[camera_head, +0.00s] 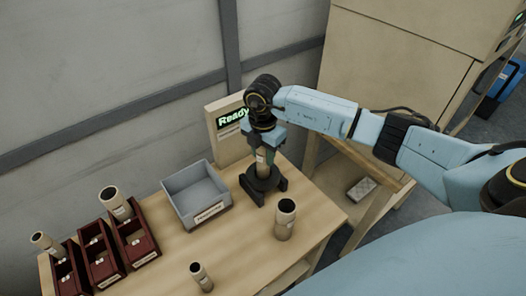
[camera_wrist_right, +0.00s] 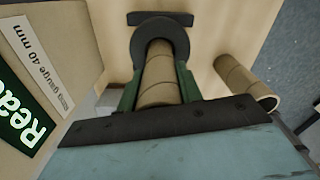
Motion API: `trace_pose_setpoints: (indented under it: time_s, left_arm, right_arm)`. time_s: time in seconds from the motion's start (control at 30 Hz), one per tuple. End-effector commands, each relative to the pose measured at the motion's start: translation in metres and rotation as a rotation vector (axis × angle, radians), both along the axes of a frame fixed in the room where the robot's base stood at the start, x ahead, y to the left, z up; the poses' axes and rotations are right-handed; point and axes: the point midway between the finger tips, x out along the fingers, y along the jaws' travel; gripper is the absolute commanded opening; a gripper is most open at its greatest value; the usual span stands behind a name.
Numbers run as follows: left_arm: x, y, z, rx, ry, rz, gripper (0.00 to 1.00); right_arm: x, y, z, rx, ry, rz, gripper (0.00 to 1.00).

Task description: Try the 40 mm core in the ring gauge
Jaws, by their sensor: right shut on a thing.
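My right gripper (camera_head: 262,146) points down and is shut on a brown cardboard core (camera_head: 261,160) with a white label. The core stands upright over the black ring gauge (camera_head: 264,183) at the back right of the table. In the right wrist view, the core (camera_wrist_right: 158,75) sits between the green fingers, its far end at the black ring (camera_wrist_right: 160,32). I cannot tell whether the end is inside the ring or just above it. A panel (camera_head: 232,118) behind the gauge reads "Ready"; its label reads "Ring gauge 40 mm". My left gripper is out of view.
A wider core (camera_head: 285,220) stands right of the gauge, and a small core (camera_head: 201,277) near the front. A grey bin (camera_head: 211,213) is left of the gauge. Dark red bins (camera_head: 140,255) at the left hold more cores (camera_head: 115,203).

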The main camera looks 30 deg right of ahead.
Motion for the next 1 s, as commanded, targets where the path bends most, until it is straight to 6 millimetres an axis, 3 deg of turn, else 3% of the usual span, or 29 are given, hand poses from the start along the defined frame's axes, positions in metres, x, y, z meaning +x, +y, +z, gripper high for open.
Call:
trace_pose_setpoints:
  time_s: [1.0]
  left_arm:
    - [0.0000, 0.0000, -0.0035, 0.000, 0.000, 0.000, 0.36]
  right_arm:
    - [0.0001, 0.0001, -0.0083, 0.000, 0.000, 0.000, 0.13]
